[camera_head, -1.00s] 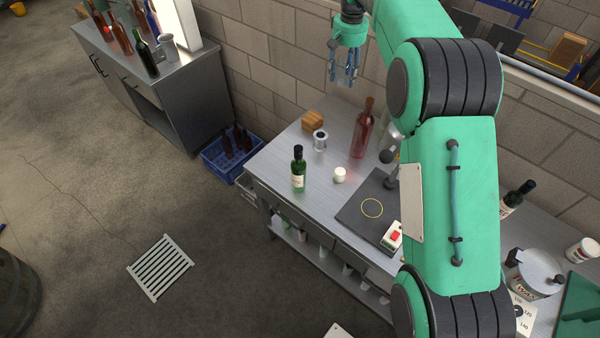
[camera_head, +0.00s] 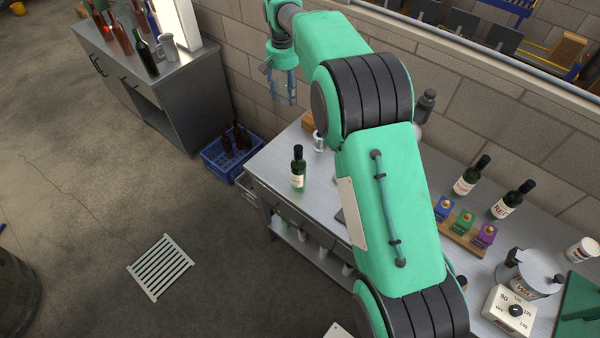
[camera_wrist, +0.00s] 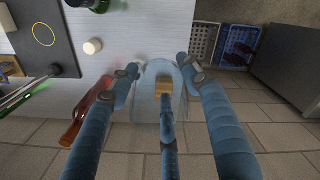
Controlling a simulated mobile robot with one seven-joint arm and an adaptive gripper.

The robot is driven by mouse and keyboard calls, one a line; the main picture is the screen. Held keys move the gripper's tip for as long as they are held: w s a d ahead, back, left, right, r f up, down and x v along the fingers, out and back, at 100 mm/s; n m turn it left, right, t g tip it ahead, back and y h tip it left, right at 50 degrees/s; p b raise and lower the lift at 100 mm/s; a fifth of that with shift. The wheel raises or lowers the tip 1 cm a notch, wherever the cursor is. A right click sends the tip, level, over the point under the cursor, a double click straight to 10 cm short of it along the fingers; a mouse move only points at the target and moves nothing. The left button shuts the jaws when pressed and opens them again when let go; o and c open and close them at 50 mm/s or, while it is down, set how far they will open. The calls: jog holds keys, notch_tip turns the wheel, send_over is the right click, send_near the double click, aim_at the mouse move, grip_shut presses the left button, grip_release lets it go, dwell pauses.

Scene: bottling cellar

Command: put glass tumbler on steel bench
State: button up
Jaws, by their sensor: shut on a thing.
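My gripper (camera_head: 284,97) hangs beyond the back left end of the nearer steel-topped bench (camera_head: 265,165), in front of the block wall. Its blue fingers are closed around a clear glass tumbler (camera_wrist: 176,108). In the wrist view the tumbler is see-through and its outline faint, between the fingers. Part of the nearer bench top (camera_wrist: 130,38) lies below and to the left there. A second grey metal bench (camera_head: 190,75) stands at the upper left; I cannot tell which bench the task names.
Bottles (camera_head: 143,58) and a grey jug (camera_head: 168,47) stand on the left bench. A blue crate (camera_head: 222,165) sits on the floor between the benches.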

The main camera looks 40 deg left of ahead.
send_over(288, 154)
notch_tip(288, 154, down, 19)
jog(key=shift+f, duration=0.15)
jog(key=shift+f, duration=2.9)
jog(key=shift+f+p, duration=0.35)
jog(key=shift+f, duration=1.7)
jog(key=shift+f, duration=0.15)
jog(key=o, duration=1.2)
